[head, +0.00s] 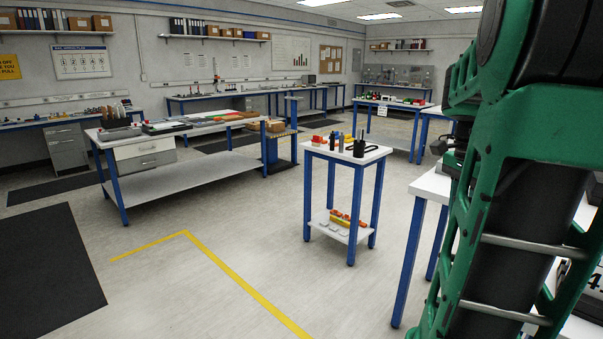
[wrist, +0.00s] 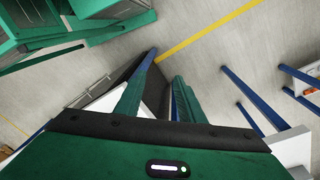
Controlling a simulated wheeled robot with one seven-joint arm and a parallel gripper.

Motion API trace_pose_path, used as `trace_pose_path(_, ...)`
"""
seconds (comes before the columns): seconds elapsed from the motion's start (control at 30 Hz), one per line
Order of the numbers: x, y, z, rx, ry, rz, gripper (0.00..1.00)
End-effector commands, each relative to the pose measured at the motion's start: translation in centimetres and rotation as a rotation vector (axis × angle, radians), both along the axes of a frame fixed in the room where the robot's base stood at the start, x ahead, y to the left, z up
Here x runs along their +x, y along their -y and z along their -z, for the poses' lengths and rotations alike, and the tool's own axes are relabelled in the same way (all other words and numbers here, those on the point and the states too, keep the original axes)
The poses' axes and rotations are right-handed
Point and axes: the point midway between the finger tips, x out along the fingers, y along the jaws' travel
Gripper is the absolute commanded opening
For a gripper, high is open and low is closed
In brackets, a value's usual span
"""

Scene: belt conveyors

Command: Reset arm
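My green arm fills the right side of the head view, raised and folded close to the camera. My gripper (wrist: 158,92) shows in the wrist view, with two green fingers set apart above a dark bar. I see nothing held between the fingers, only floor and furniture parts beyond. The fingers are not clearly visible in the head view.
A small white table (head: 346,152) with blue legs holds red, yellow and black items. A longer workbench (head: 185,181) stands left. A white table corner (head: 432,186) is beside my arm. Open floor (head: 170,275) with a yellow line (head: 240,282) lies ahead.

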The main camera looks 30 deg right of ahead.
Motion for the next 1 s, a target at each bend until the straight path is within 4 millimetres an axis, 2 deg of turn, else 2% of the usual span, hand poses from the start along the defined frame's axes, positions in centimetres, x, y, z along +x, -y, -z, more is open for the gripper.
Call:
trace_pose_path(0.03, 0.6, -2.6, 0.9, 0.011, 0.007, -0.15, 0.35)
trace_pose_path(0.17, 1.4, -8.5, 3.4, 0.038, 0.025, -0.55, 0.35)
trace_pose_path(0.3, 1.2, -14.5, 6.4, 0.065, 0.046, -0.962, 0.35)
trace_pose_path(0.4, 0.5, -17.8, 8.3, 0.079, 0.06, -1.2, 0.35)
trace_pose_path(0.5, -0.1, -20.1, 9.6, 0.089, 0.069, -1.368, 0.35)
trace_pose_path(0.67, -0.7, -21.6, 10.6, 0.096, 0.077, -1.489, 0.35)
trace_pose_path(1.0, -0.7, -21.6, 10.6, 0.096, 0.077, -1.489, 0.35)
